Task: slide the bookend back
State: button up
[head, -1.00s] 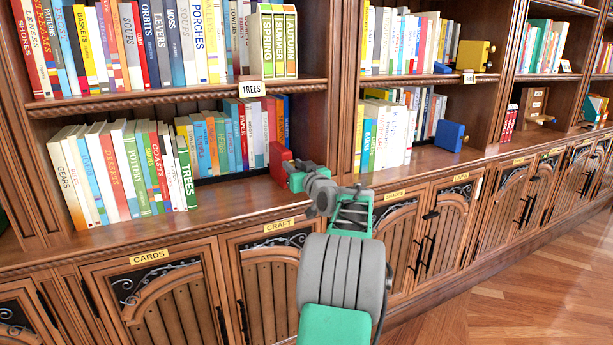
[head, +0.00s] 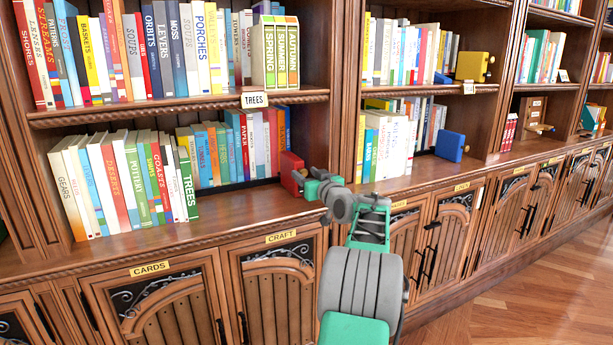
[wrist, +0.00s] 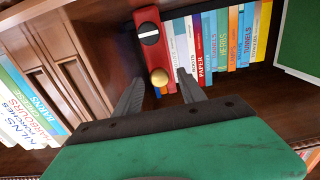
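The red bookend (head: 292,172) stands at the right end of the row of books on the lower shelf of the left bay. My gripper (head: 305,178) is at the bookend's near right side in the head view. In the wrist view my gripper (wrist: 160,76) is open, with one dark finger on each side of the knob. I see small gaps between knob and fingers; contact with the bookend's body is unclear.
Books (head: 215,152) fill the shelf left of the bookend. The wooden upright (head: 343,110) stands close to the right of my gripper. A blue bookend (head: 450,145) is on the neighbouring shelf. Bare shelf lies in front of the books (head: 235,207).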

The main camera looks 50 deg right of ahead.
jog(key=v, duration=0.7)
jog(key=shift+s+a, duration=0.2)
jog(key=shift+s, duration=0.15)
